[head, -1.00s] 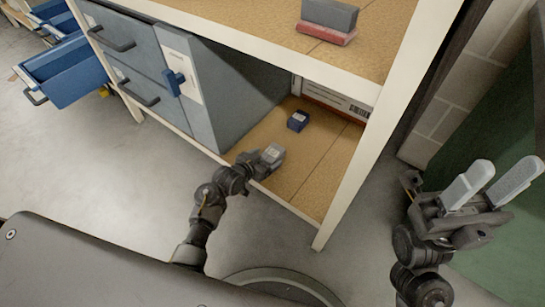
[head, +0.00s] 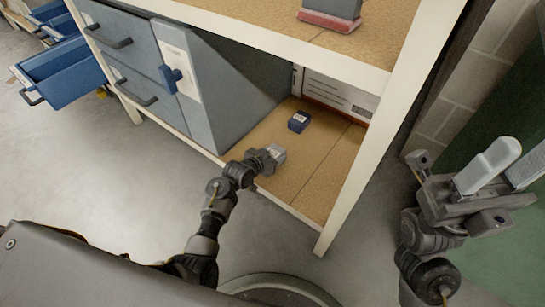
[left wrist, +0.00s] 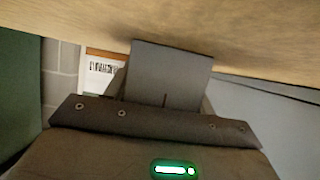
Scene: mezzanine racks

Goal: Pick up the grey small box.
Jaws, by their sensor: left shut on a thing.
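The grey small box (head: 278,152) is at the tip of my left arm in the head view, at the front edge of the lower shelf. My left gripper (head: 272,156) is shut on it; the fingers are largely hidden from this angle. In the left wrist view a plain grey surface (left wrist: 170,70) stands out from the gripper's palm, close to the wooden board; I cannot tell box from fingers there. My right gripper (head: 508,165) is open and empty at the right, away from the shelves, with its two pale fingers apart.
A dark blue box (head: 298,122) stands farther in on the lower shelf (head: 310,185). A white barcoded carton (head: 335,98) is behind it. The upper shelf (head: 290,28) overhangs, bearing a red box (head: 330,22). A grey drawer cabinet (head: 222,90) bounds the left; a cream post (head: 350,175) the right.

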